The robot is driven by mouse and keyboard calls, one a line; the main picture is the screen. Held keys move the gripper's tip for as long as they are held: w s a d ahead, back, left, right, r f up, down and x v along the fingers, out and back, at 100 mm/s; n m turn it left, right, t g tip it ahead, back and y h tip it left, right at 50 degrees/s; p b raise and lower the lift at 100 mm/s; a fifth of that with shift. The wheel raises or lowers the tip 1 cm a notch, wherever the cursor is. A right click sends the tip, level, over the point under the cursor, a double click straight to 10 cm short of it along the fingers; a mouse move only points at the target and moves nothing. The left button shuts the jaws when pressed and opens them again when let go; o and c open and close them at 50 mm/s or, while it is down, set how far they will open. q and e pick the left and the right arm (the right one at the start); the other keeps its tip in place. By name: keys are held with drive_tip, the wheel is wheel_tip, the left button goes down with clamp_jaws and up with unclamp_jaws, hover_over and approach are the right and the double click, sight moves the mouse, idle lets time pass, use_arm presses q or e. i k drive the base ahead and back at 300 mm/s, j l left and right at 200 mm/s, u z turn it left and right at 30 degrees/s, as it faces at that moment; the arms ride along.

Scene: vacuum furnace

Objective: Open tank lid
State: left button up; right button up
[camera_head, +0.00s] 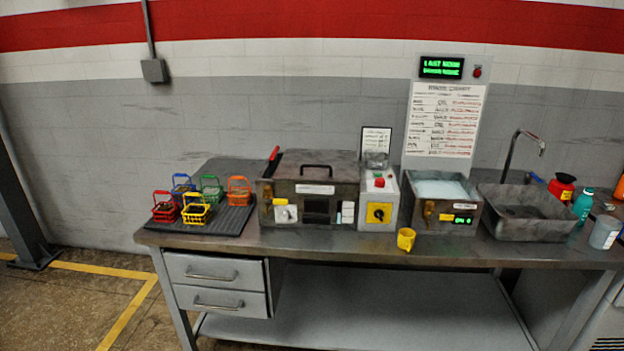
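A dark metal box (330,213) stands on the workbench left of centre. Its flat lid (300,162) is down and carries a black arched handle (316,167). The box front has a white label, a dark window and a yellow latch-like part. A red-tipped lever (273,158) rises at its left side. To the right, a smaller open-topped metal tank (462,219) holds pale bluish contents; no lid shows over it. Neither of my grippers is in view.
A control box (380,203) with a red button stands between box and tank. A yellow mug (406,239) is near the front edge. Several coloured baskets (197,213) sit on a dark mat at left. A sink (527,223), bottles and cups are at right.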

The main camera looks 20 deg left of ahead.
sight(319, 159)
drive_tip(key=i+j+z, duration=0.45)
drive_tip(key=j, duration=1)
drive_tip(key=i+j+z, duration=0.15)
drive_tip(key=j+z, duration=0.25)
drive_tip(key=j, duration=1.15)
drive_tip(key=j+z, duration=0.45)
drive_tip(key=j, duration=1.1)
drive_tip(key=k+j+z, duration=0.2)
drive_tip(key=j, duration=0.2)
drive_tip(key=k+j+z, duration=0.2)
drive_tip(key=k+j, duration=0.15)
drive_tip(key=k+j+z, duration=0.15)
drive_tip(key=j, duration=0.35)
drive_tip(key=k+j+z, duration=0.2)
drive_tip(key=k+j, duration=0.2)
drive_tip(key=k+j+z, duration=0.15)
drive_tip(key=k+j, duration=0.2)
drive_tip(key=j, duration=0.15)
drive_tip(key=i+l, duration=0.15)
drive_tip(key=l, duration=0.2)
drive_tip(key=i+l, duration=0.15)
drive_tip(key=l, duration=0.2)
drive_tip(key=i+l+u, duration=0.1)
drive_tip(key=l, duration=0.25)
drive_tip(key=i+l, duration=0.2)
drive_tip(key=l, duration=0.15)
drive_tip(key=i+l, duration=0.1)
drive_tip(key=l, duration=0.3)
